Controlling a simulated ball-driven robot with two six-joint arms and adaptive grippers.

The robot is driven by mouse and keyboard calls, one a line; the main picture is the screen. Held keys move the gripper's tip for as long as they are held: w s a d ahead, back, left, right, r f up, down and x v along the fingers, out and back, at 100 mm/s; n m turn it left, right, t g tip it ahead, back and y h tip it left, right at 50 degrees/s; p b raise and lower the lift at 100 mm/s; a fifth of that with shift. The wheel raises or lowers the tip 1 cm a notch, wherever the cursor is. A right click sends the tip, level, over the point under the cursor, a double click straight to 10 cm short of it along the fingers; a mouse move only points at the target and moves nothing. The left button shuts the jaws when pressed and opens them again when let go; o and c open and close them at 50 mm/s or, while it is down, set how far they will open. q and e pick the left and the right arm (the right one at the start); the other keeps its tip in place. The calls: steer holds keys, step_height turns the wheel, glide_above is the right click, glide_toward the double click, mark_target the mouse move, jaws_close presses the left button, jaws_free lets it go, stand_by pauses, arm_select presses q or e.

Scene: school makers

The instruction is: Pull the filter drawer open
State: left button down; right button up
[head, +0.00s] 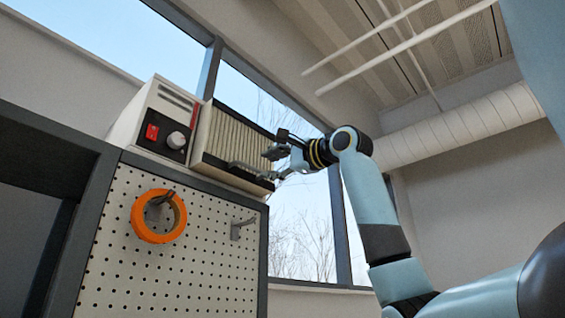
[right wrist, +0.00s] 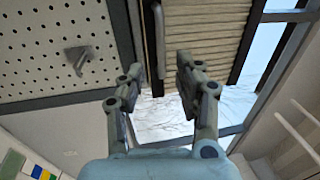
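The filter drawer is part of a light box with a pleated face (head: 235,138) on top of the pegboard cabinet. Its grey bar handle (head: 245,168) sits on a dark strip below the pleats. In the right wrist view the handle (right wrist: 159,45) lies just ahead of the fingertips, roughly in line with the gap, and the pleats (right wrist: 208,35) show beside it. My right gripper (head: 270,165) is open and empty near the handle's right end; it also shows in the right wrist view (right wrist: 160,70). I cannot tell if it touches the handle. My left gripper is not in view.
A control box (head: 155,122) with a red switch and a knob adjoins the pleated box on the left. Orange tape (head: 137,220) and a metal hook (head: 240,229) hang on the pegboard (head: 195,262). Windows (head: 300,225) stand behind.

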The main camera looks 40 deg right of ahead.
steer(key=shift+s+d+f, duration=0.1)
steer(key=shift+s+f, duration=0.1)
steer(key=shift+s, duration=0.85)
steer(key=shift+s+d+f, duration=0.1)
steer(key=shift+s+f, duration=0.1)
steer(key=shift+s, duration=0.8)
